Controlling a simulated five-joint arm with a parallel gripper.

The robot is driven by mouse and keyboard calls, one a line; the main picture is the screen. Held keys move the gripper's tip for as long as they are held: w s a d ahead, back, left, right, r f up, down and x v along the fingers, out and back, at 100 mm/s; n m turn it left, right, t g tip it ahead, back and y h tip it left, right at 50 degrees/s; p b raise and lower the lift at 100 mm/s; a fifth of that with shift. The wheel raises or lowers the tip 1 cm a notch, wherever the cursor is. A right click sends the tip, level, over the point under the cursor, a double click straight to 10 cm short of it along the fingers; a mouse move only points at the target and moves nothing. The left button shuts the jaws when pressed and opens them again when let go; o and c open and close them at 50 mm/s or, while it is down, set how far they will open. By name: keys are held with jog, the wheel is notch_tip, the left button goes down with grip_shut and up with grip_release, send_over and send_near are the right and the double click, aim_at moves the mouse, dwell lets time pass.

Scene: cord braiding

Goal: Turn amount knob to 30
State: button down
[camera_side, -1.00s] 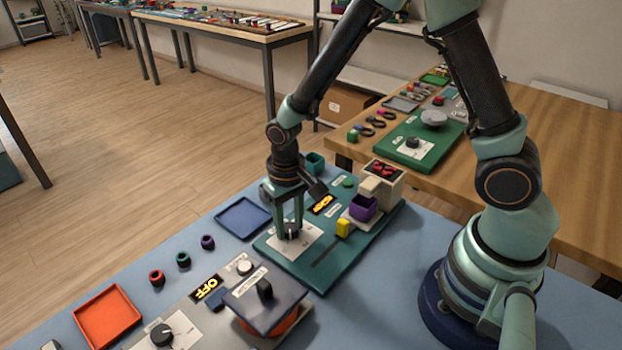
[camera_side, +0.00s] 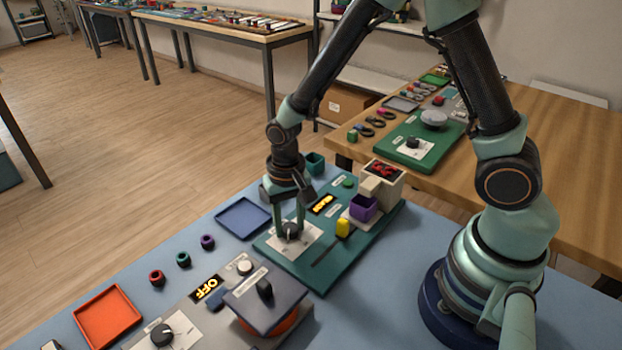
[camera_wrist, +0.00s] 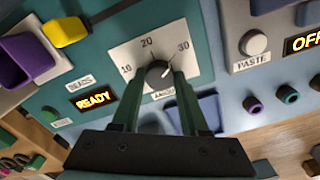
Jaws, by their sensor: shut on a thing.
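The dark amount knob (camera_wrist: 158,70) sits on a white dial plate (camera_wrist: 128,52) marked 10, 20 and 30 in the wrist view. My gripper (camera_wrist: 160,80) has one finger on each side of the knob and is shut on it. A small white mark shows on the knob's right side, towards the 30 side of the dial; its exact reading is unclear between the fingers. In the side view the knob (camera_side: 291,231) is low between the fingers of my gripper (camera_side: 290,224), on the green panel (camera_side: 318,272).
The panel carries a lit READY display (camera_wrist: 94,99), a yellow slider handle (camera_side: 343,228) and a purple cup (camera_side: 363,207). A blue tray (camera_side: 243,217) lies beside it. A grey panel with an OFF display (camera_side: 207,289) stands in front.

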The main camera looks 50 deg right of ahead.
jog(key=shift+c, duration=2.1)
grip_release()
notch_tip(320, 180, up, 12)
notch_tip(320, 180, up, 7)
send_over(290, 227)
jog(key=s+d+r+n+t, duration=0.4)
jog(key=s+d+n+t, duration=0.1)
jog(key=s+d, duration=0.2)
jog(key=shift+d+t, duration=0.25)
jog(key=shift+t, duration=0.05)
